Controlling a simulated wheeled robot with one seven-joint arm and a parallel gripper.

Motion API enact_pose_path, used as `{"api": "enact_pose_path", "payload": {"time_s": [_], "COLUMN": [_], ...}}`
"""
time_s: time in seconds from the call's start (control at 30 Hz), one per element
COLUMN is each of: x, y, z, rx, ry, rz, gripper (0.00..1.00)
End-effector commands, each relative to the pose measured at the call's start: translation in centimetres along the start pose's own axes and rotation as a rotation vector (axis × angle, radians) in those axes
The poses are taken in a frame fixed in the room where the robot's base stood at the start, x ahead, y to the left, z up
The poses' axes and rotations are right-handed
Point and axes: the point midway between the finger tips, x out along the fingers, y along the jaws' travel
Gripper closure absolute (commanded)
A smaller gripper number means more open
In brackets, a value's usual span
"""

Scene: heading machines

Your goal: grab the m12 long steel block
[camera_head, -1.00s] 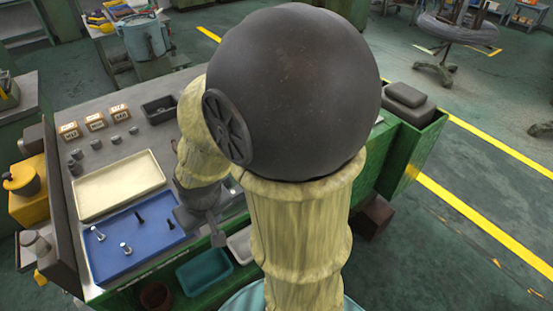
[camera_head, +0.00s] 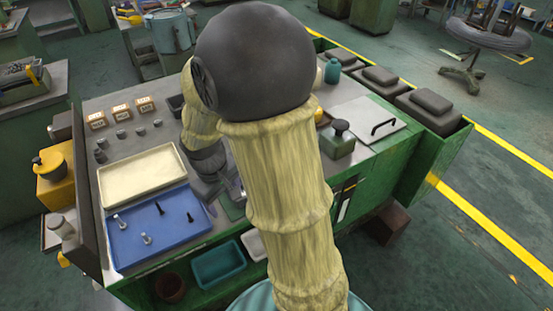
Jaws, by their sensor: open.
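Several small grey steel blocks stand on the bench top behind the trays, among them a middle one (camera_head: 140,131), a right one (camera_head: 157,123) and a left one (camera_head: 102,142). Three small label signs (camera_head: 122,113) stand behind them, too small to read. I cannot tell which block is the M12 long one. My gripper (camera_head: 222,192) points down at the right of the trays, open and seemingly empty, partly hidden by my arm. It is apart from the blocks, to their right and nearer the front.
A cream tray (camera_head: 140,181) and a blue tray (camera_head: 120,255) with several bolts lie before the blocks. A dark bin (camera_head: 176,105) is beside my arm. A raised panel (camera_head: 85,205) edges the left.

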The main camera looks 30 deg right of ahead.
Motion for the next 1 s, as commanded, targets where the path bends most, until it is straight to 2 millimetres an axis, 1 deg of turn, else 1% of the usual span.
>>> {"api": "enact_pose_path", "payload": {"time_s": [0.03, 0.3, 0.6, 0.7, 0.8, 0.9, 1.0], "x": [0.2, 2.0, 4.1, 4.6, 5.0, 5.1, 5.1], "y": [0.8, 5.5, 10.4, 11.6, 12.3, 12.6, 12.8], "z": [-1.4, -6.9, -12.7, -14.3, -15.6, -16.3, -16.6], "rx": [-0.070, -0.416, -0.700, -0.766, -0.807, -0.826, -0.833], "ry": [-0.054, -0.350, -0.714, -0.839, -0.945, -1.012, -1.041], "rz": [0.019, 0.141, 0.297, 0.350, 0.393, 0.420, 0.430], "gripper": [0.32, 0.32, 0.32, 0.32, 0.32, 0.32, 0.32]}}
